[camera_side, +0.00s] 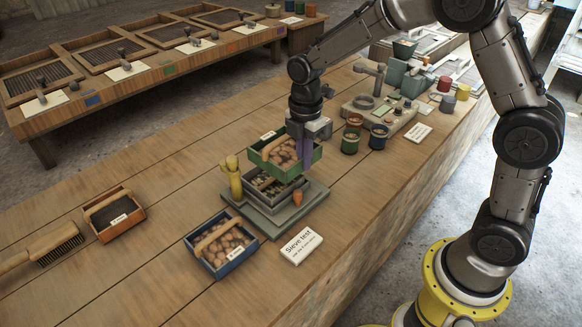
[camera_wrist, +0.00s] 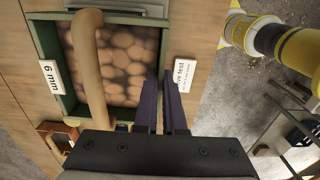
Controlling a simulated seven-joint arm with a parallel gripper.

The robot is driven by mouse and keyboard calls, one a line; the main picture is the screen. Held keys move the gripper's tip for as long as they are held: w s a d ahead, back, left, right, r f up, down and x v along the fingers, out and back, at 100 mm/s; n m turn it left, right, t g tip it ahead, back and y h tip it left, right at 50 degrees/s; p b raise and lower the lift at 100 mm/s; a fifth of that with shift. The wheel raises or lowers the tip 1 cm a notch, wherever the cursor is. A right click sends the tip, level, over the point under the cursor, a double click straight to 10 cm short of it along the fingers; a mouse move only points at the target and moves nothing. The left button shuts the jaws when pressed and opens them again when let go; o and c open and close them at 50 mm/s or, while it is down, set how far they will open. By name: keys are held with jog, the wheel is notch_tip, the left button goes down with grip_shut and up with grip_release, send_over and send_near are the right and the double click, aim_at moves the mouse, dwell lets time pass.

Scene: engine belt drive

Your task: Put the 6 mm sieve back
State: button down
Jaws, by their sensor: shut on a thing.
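The 6 mm sieve (camera_side: 317,157) is a green tray with a tan handle, full of round brown lumps. In the wrist view its "6 mm" label shows on the left wall of the sieve (camera_wrist: 108,20). My gripper (camera_side: 303,158) is shut on its right wall; the purple fingers (camera_wrist: 163,88) straddle that wall in the wrist view. The sieve is over a grey tray (camera_side: 262,197) standing on a grey base plate (camera_side: 310,208). I cannot tell whether sieve and grey tray touch. The grey tray's contents are partly hidden.
A blue tray of lumps (camera_side: 250,247) and a "Sieve test" card (camera_side: 301,246) lie in front. A yellow post (camera_side: 235,180) stands close left of the stack. Several cups (camera_side: 351,140) stand to the right. A brown box (camera_side: 133,208) and brush (camera_side: 55,243) are at left.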

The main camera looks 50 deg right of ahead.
jog(key=s+r, duration=0.4)
jog(key=s, duration=0.5)
jog(key=s+d+f, duration=0.2)
jog(key=d+f, duration=0.1)
jog(key=d, duration=0.4)
jog(key=s+d+f, duration=0.2)
jog(key=d+f, duration=0.1)
jog(key=d, duration=0.3)
jog(key=w+d+f, duration=0.1)
jog(key=w+f, duration=0.2)
jog(key=w, duration=0.1)
jog(key=w+d+f, duration=0.2)
jog(key=w+f, duration=0.1)
jog(key=w, duration=0.1)
jog(key=w+d+f, duration=0.2)
jog(key=w+f, duration=0.1)
jog(key=w, duration=0.1)
jog(key=shift+w+d, duration=0.15)
jog(key=shift+w+d+f, duration=0.15)
jog(key=shift+w+f, duration=0.3)
jog(key=shift+f, duration=1.6)
jog(key=shift+f, duration=0.1)
